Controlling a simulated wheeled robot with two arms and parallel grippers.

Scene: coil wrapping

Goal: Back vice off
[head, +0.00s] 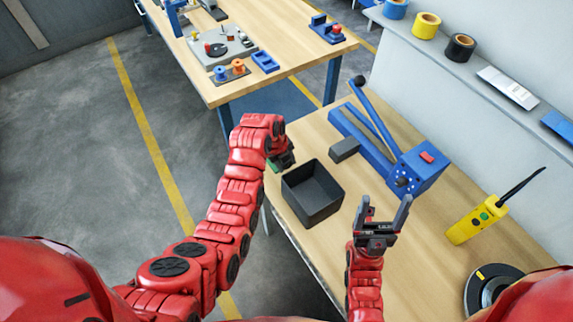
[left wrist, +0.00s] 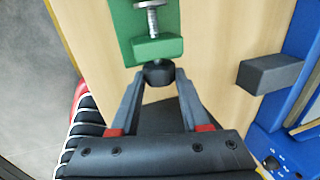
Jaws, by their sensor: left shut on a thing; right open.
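The green vice (left wrist: 158,46) shows at the top of the left wrist view, with a metal screw (left wrist: 152,20) and a dark round knob (left wrist: 158,70) at its near end. My left gripper (head: 287,160) is at the left edge of the workbench, its fingers closed around the knob. In the head view most of the vice is hidden behind my left gripper; only bits of green show. My right gripper (head: 385,208) is open and empty, fingers pointing up, above the bench right of the black bin (head: 311,211).
A blue lever tool (head: 420,166) and grey block (head: 344,149) are behind the bin. A yellow handset (head: 476,219) and dark disc (head: 487,290) are at the right. A shelf (head: 455,65) with tape rolls runs along the wall. Bare bench lies right of my right gripper.

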